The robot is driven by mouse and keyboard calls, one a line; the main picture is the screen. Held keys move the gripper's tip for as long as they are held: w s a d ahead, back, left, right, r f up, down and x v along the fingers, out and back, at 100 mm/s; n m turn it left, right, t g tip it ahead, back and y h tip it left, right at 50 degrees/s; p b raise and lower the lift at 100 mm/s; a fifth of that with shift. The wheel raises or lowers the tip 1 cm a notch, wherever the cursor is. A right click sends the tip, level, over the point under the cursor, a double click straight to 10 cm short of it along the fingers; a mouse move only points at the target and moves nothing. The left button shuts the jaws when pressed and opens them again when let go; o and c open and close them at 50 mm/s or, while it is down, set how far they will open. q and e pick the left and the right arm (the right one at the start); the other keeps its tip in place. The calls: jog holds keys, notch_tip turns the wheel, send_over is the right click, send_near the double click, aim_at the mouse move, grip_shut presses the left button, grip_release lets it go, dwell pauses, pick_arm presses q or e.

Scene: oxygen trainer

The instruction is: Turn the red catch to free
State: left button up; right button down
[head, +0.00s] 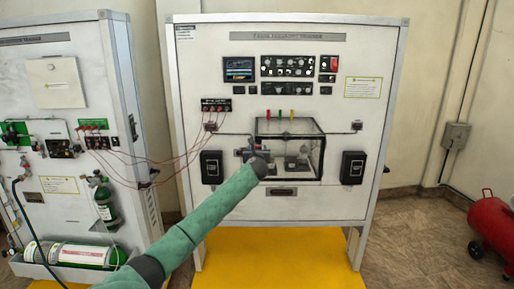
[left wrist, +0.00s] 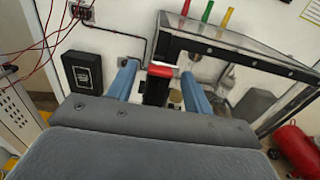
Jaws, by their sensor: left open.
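The red catch (left wrist: 160,71) shows in the left wrist view as a small red bar on top of a black block, at the near left corner of the clear box. My left gripper (left wrist: 158,77) is open, with one blue finger on each side of the catch and black block. I cannot tell whether either finger touches them. In the head view my left gripper (head: 252,153) is at the left side of the clear box (head: 308,127), and the catch cannot be made out there. My right gripper is in neither view.
The clear, black-framed box stands out from the white trainer panel (head: 230,190). Red, green and yellow pegs (left wrist: 207,12) stand above it. A black box (head: 211,167) is on the panel to the left. Red wires (head: 165,160) hang farther left.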

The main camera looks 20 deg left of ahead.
pick_arm(q)
jog(key=shift+w, duration=0.2)
jog(key=c, duration=1)
